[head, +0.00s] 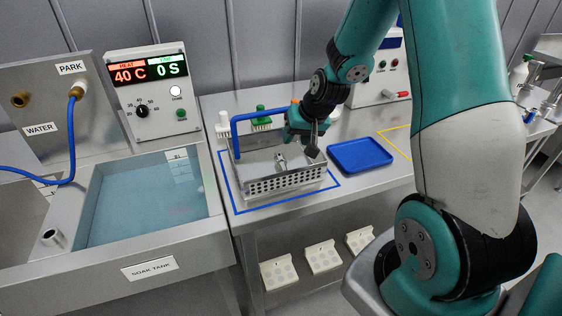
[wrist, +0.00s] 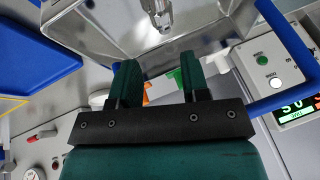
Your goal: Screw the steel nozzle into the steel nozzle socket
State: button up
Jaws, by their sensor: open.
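A small steel fitting that looks like the nozzle (head: 281,162) is in the perforated steel basket (head: 287,185). It also shows at the top of the wrist view (wrist: 158,16), beyond my fingertips and apart from them. My gripper (wrist: 158,78) is open, with nothing between its two dark green fingers. In the head view my gripper (head: 309,145) is over the basket's back right part, partly hidden by its own wrist. A short steel cylinder (head: 52,238) stands at the left edge of the soak tank. I cannot tell whether it is the nozzle socket.
The basket's raised blue handle (head: 238,135) is an obstacle. A blue tray (head: 360,155) lies right of the basket. Bottles with white and green tops (head: 260,120) stand behind. The water-filled soak tank (head: 140,200) is left, with a blue hose (head: 72,140) at the panel.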

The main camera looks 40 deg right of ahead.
aim_at(283, 159)
jog(key=x, duration=0.5)
jog(key=shift+a+f+p, duration=0.1)
jog(key=shift+f+p, duration=0.05)
jog(key=shift+p, duration=0.15)
jog(key=shift+p+x, duration=0.8)
jog(key=shift+x, duration=1.85)
jog(key=shift+s+a+f, duration=0.15)
jog(key=c, duration=0.6)
